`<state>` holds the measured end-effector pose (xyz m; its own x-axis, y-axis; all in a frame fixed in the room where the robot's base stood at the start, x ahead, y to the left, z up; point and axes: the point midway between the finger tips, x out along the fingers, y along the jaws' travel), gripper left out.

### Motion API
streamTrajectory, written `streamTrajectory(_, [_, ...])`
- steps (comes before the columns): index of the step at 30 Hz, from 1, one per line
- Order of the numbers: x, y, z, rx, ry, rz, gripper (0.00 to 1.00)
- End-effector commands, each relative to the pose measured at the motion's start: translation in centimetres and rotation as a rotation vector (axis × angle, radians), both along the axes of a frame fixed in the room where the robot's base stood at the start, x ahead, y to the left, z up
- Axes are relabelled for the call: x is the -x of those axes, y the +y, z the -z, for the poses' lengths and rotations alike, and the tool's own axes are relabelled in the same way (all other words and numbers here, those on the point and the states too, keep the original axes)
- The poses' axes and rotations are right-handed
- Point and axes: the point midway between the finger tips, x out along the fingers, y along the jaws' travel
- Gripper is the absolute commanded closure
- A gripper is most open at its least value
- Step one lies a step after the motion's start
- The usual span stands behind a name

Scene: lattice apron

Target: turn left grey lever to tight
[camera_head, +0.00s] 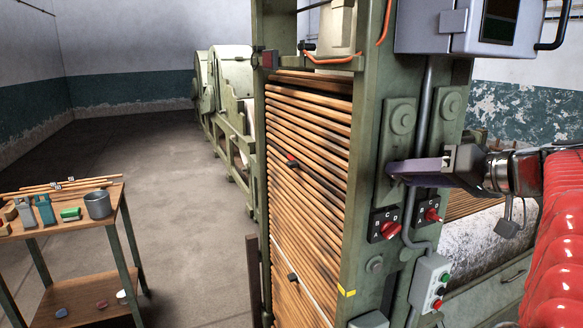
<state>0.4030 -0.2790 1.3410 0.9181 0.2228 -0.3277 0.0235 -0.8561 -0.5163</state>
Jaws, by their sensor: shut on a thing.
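My gripper (400,168) reaches in from the right, its long grey-purple fingers lying across the front of the green machine post. It is shut, with its tips at the lower part of the left upright plate, below a round grey-green hub (401,117). The left grey lever seems to be between the fingers there, but they hide most of it, and I cannot tell its angle or any tight mark. A similar hub (452,104) sits to the right on the same post, partly above my gripper.
Two red-knobbed dials (386,226) (432,214) sit just below my gripper. A push-button box (431,283) hangs lower, with a grey conduit beside it. A grey cabinet (470,25) juts out above. Stacked wooden rods (308,180) fill the frame at left. A bench (115,210) stands far left; floor between is clear.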

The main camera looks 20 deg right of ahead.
Motion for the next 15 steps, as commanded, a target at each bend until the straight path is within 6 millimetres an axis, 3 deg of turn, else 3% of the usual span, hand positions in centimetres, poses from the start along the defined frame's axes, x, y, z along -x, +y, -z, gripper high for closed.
streamTrajectory(15, [0.02, -0.33, 0.22, -0.251, 0.007, 0.002, 0.80])
